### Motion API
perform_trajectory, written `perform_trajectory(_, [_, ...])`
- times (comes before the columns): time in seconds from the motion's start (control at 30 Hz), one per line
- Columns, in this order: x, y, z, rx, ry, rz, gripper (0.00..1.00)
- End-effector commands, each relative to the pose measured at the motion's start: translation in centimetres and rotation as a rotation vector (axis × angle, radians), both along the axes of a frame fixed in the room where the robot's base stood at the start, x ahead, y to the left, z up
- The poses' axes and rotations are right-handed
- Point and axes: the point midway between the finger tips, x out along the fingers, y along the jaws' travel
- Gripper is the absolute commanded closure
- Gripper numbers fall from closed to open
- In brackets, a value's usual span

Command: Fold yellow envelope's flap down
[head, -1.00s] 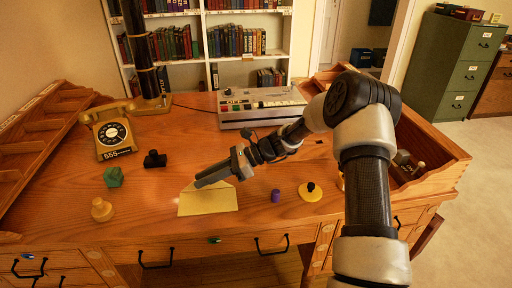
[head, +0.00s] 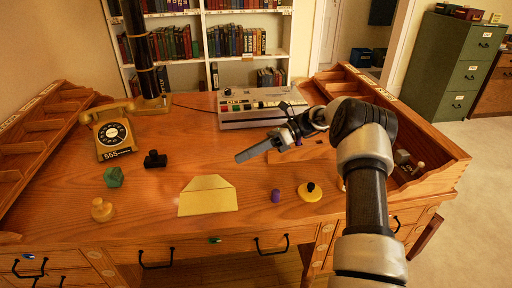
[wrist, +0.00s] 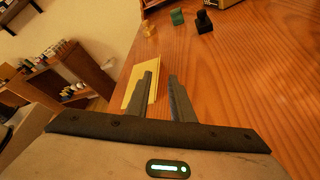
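The yellow envelope (head: 207,203) lies on the desk near its front edge in the head view. Its tapered flap (head: 209,183) extends from the back edge, away from the drawers, and looks unfolded. The envelope also shows in the wrist view (wrist: 152,92), partly hidden behind my fingers. My gripper (head: 240,157) is above the desk, behind and to the right of the envelope, with its fingers pointing left. In the wrist view my gripper (wrist: 164,72) has a narrow gap between its fingers, with nothing held in it.
A purple cylinder (head: 275,196) and a yellow disc with a black knob (head: 310,192) are right of the envelope. A black stamp (head: 155,160), green block (head: 114,177) and yellow knob-shaped piece (head: 102,210) are left. A telephone (head: 113,135) and grey machine (head: 262,108) stand farther back.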

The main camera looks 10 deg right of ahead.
Motion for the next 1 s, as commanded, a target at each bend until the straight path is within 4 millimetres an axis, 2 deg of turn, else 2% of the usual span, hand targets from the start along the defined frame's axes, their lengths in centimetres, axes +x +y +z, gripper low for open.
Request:
perform_trajectory(0.03, [0.2, -0.9, 0.4, 0.000, -0.001, -0.002, 0.79])
perform_trajectory(0.2, [0.5, -2.7, 1.0, 0.000, 0.000, -0.001, 0.79])
perform_trajectory(0.4, [0.6, -3.5, 1.2, 0.000, 0.000, 0.000, 0.79])
perform_trajectory(0.77, [0.5, -3.4, 1.5, -0.007, -0.009, 0.006, 0.79])
perform_trajectory(0.87, [0.2, -2.9, 2.6, -0.040, -0.051, 0.031, 0.79])
perform_trajectory(1.0, [-1.3, -1.2, 5.8, -0.153, -0.195, 0.121, 0.79])
